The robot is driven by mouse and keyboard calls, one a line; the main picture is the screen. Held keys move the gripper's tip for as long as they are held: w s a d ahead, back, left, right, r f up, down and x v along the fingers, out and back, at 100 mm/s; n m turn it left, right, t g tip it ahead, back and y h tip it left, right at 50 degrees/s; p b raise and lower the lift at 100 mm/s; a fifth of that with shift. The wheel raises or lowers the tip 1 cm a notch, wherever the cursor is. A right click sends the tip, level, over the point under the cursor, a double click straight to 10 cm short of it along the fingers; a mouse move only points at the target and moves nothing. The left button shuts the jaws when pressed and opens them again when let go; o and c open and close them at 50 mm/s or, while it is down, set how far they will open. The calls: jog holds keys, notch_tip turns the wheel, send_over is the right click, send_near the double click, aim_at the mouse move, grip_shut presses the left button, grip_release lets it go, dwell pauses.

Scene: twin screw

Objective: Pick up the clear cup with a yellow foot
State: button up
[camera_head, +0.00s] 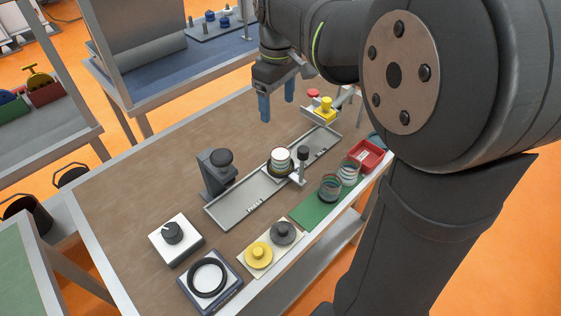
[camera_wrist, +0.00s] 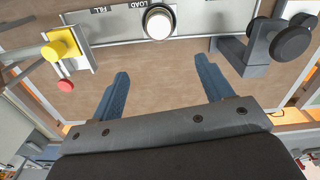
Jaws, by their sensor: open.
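Two clear cups stand close together on a green mat (camera_head: 304,212) at the table's right edge. The nearer cup (camera_head: 330,187) looks greenish with a dark base; the farther cup (camera_head: 348,172) looks pale. I cannot make out a yellow foot on either. My gripper (camera_head: 277,100) is open and empty, fingers pointing down above the far part of the table, well away from the cups. In the wrist view the blue fingers of my gripper (camera_wrist: 163,72) are spread over bare brown tabletop, and neither cup shows there.
A grey tray (camera_head: 234,210) crosses the table, with a white-topped round piece (camera_head: 281,155) at its middle. A black post fixture (camera_head: 212,175) stands left of it. A red bin (camera_head: 368,154) is beyond the cups. Yellow and grey discs (camera_head: 258,252) lie nearer.

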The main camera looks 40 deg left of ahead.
aim_at(279, 155)
notch_tip(279, 155, down, 18)
jog(key=shift+d+r, duration=0.15)
jog(key=shift+r, duration=0.1)
dwell(0.4)
jog(key=c, duration=1.1)
